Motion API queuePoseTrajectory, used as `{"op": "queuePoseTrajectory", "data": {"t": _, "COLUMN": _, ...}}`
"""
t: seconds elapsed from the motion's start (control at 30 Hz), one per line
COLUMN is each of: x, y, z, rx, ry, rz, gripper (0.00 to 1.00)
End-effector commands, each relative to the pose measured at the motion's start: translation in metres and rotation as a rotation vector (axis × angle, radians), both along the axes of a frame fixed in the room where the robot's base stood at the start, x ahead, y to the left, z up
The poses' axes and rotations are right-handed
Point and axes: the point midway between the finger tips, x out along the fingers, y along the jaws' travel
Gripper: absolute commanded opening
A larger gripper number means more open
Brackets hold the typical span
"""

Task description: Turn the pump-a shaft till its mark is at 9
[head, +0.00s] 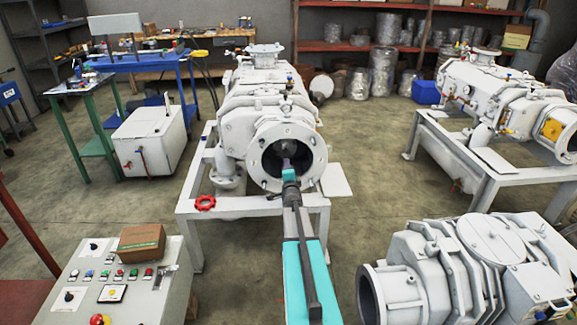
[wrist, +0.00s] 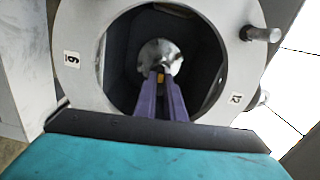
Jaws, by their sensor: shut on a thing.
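The pump in the middle (head: 262,105) is pale grey, with a round flange (head: 313,150) facing me around a dark opening. In the wrist view the same flange (wrist: 90,22) carries a 12 label (wrist: 236,98) at right and a label at left (wrist: 72,58) that reads 9 or 6; I cannot tell which. The silvery shaft end (wrist: 160,52) is deep in the opening. My gripper (wrist: 159,80) reaches in with purple fingers shut on the shaft; it also shows in the head view (head: 288,163). A small yellow-orange patch (wrist: 159,77) shows between the fingertips; its clock position is unclear.
A bolt (wrist: 262,34) sticks out of the flange at right in the wrist view. A control panel (head: 120,285) is front left, and another pump (head: 470,265) is front right. Floor shows between them.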

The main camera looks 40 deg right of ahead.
Motion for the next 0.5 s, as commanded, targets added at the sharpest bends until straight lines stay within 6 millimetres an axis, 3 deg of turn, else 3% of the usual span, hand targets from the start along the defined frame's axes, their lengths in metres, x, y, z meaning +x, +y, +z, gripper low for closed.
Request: {"op": "queuePoseTrajectory", "data": {"t": 0.5, "x": -0.0021, "y": -0.0019, "z": -0.0011, "rx": 0.088, "ry": -0.071, "rz": -0.004, "gripper": 0.00}}
